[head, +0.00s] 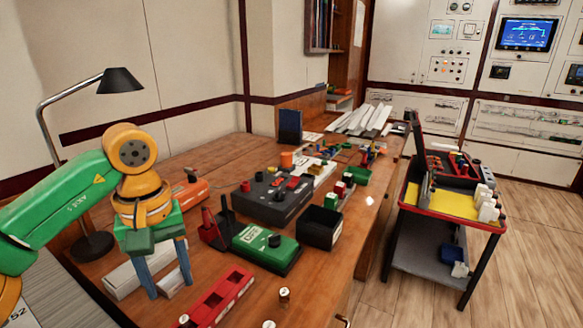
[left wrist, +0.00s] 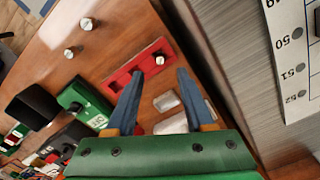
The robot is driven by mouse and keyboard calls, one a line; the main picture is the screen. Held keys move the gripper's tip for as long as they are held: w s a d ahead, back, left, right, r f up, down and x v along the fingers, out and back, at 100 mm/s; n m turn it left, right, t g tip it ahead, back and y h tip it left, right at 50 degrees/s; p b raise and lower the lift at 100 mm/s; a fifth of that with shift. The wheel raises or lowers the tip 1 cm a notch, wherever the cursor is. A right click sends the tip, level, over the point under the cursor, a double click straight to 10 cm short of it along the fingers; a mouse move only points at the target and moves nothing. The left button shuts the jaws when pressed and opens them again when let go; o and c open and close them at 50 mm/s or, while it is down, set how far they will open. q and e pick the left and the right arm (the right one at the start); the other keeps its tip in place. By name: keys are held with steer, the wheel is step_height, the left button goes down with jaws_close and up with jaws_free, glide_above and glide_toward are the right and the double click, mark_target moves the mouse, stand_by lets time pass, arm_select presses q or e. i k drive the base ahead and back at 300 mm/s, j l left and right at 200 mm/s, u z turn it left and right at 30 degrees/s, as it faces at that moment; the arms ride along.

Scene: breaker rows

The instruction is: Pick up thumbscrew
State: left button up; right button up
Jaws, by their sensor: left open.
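Small metallic knobs that look like thumbscrews are in view; I cannot tell which is meant. One (head: 284,295) stands on the table near the front, and it also shows in the left wrist view (left wrist: 87,24). A second (head: 268,324) is at the bottom edge of the head view, and in the left wrist view (left wrist: 70,53). A third (head: 184,320) sits in the red tray (head: 228,290), and in the left wrist view (left wrist: 160,59). My left gripper (head: 170,284) is open and empty, pointing down above the table, left of the red tray. My right gripper is not in view.
White blocks (head: 122,283) lie near my left fingers. A lamp (head: 92,245) is at the left. A tool cart (head: 450,205) stands right of the table.

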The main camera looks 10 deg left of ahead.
mark_target(284, 293)
steer(key=k+l, duration=0.75)
